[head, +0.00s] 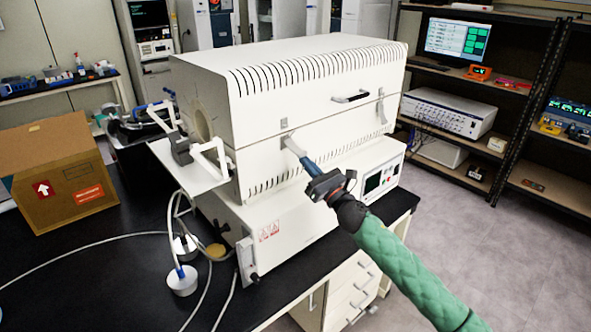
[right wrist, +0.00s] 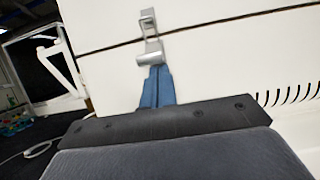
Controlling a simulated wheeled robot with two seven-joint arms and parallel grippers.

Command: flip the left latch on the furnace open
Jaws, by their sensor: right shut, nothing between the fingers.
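The white furnace (head: 290,95) stands on the black bench, its lid down on the lower body. The left latch (right wrist: 149,38) is a small metal clasp across the seam; in the right wrist view its hook sits up on the lid part and its rounded lever end is below the seam. My right gripper (right wrist: 154,72) is shut with nothing held, its blue fingertips right at the lower end of the latch. Whether they touch it I cannot tell. My left gripper is not in view.
The right latch (head: 381,108) and a black lid handle (head: 350,97) are on the same front face. A control panel (head: 378,180) sits lower right. A cardboard box (head: 55,175) and cabled fittings (head: 182,280) lie left on the bench. The floor at right is clear.

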